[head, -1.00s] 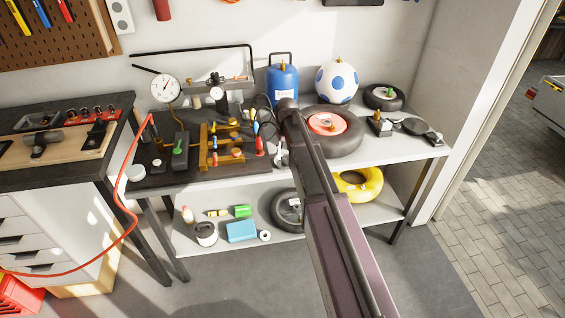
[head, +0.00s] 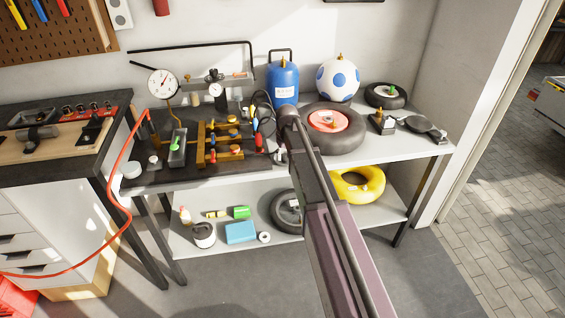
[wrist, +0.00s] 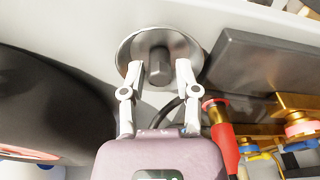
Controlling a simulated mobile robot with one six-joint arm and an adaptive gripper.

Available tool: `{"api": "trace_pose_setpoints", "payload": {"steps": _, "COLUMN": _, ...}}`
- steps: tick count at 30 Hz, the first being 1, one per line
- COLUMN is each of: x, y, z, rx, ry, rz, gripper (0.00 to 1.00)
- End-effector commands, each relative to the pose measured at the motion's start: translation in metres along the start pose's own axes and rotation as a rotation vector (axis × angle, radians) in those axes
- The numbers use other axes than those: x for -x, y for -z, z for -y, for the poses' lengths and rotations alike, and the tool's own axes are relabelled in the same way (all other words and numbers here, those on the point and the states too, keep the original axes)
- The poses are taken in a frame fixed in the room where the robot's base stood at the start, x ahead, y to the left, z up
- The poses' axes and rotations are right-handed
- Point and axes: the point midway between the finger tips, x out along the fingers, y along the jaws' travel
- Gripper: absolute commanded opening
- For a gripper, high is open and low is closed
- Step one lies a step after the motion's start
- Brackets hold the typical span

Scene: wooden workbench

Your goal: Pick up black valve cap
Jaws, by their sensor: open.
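A dark, stubby cylindrical cap (wrist: 159,68), which looks like the black valve cap, stands on a round shiny metal dish (wrist: 128,50) in the wrist view. My gripper (wrist: 158,75) is open, with one white fingertip on each side of the cap. I cannot tell whether either finger touches it. In the head view my arm covers most of this spot, and the cap and fingertips cannot be made out there.
A black tyre (wrist: 50,95) lies close on the left in the wrist view. A red-handled tool (wrist: 224,140), a brass manifold (wrist: 298,112) and a dark mat (wrist: 262,65) are close on the right. In the head view, a blue tank (head: 283,82) stands behind.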

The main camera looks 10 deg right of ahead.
Motion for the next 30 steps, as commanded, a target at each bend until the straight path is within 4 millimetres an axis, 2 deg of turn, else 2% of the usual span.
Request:
{"api": "trace_pose_setpoints", "payload": {"steps": 20, "x": -0.0027, "y": 0.0001, "z": 0.0001, "rx": 0.0, "ry": 0.0, "rz": 0.0, "gripper": 0.41}}
{"api": "trace_pose_setpoints", "payload": {"steps": 23, "x": -0.0027, "y": 0.0, "z": 0.0001, "rx": 0.0, "ry": 0.0, "rz": 0.0, "gripper": 0.15}}
{"api": "trace_pose_setpoints", "payload": {"steps": 30, "x": -0.0027, "y": 0.0001, "z": 0.0002, "rx": 0.0, "ry": 0.0, "rz": 0.0, "gripper": 0.14}}
